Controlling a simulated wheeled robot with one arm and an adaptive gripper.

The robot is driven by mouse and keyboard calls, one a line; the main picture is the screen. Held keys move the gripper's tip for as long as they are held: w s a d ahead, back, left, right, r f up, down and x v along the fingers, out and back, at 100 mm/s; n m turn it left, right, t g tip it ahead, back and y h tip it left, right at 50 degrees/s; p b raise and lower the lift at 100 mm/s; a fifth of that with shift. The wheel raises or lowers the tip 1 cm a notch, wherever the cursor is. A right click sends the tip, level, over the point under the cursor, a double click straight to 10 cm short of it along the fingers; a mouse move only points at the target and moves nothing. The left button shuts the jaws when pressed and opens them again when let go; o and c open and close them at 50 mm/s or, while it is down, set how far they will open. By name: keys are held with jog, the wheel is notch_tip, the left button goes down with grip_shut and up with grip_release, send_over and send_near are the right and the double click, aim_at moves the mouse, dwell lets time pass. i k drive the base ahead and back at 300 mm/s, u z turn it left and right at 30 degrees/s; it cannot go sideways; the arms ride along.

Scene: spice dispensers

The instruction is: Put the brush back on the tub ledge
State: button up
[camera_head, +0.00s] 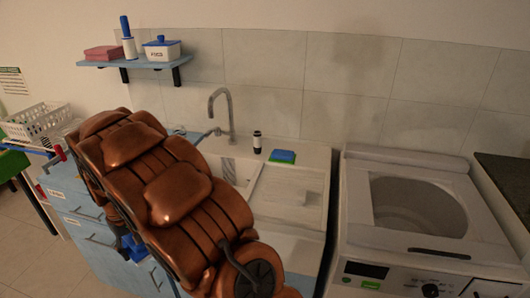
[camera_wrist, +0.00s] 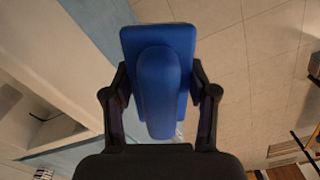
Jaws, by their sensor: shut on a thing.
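My gripper (camera_wrist: 156,80) is shut on a blue brush (camera_wrist: 165,95), with a black finger on each side. The brush has a rounded grip on a wider flat block, and its underside is hidden. In the head view, my copper-coloured arm covers the gripper, and blue parts show low in front of the cabinets; I cannot tell whether they are the brush. The white tub (camera_head: 245,180) stands against the tiled wall, partly behind my arm. Its ledge (camera_head: 308,158) carries a dark bottle (camera_head: 257,142) and a blue-and-green block (camera_head: 283,156).
A faucet (camera_head: 230,115) rises behind the tub. A washing machine (camera_head: 420,225) with an open round top stands at right. A wall shelf (camera_head: 137,62) holds a pink stack, a blue-topped bottle and a lidded box. A white basket (camera_head: 35,122) is at far left. Bare ledge shows right of the block.

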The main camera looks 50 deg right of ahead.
aim_at(314, 162)
jog(key=z, duration=0.3)
jog(key=i, duration=0.9)
jog(key=z, duration=0.9)
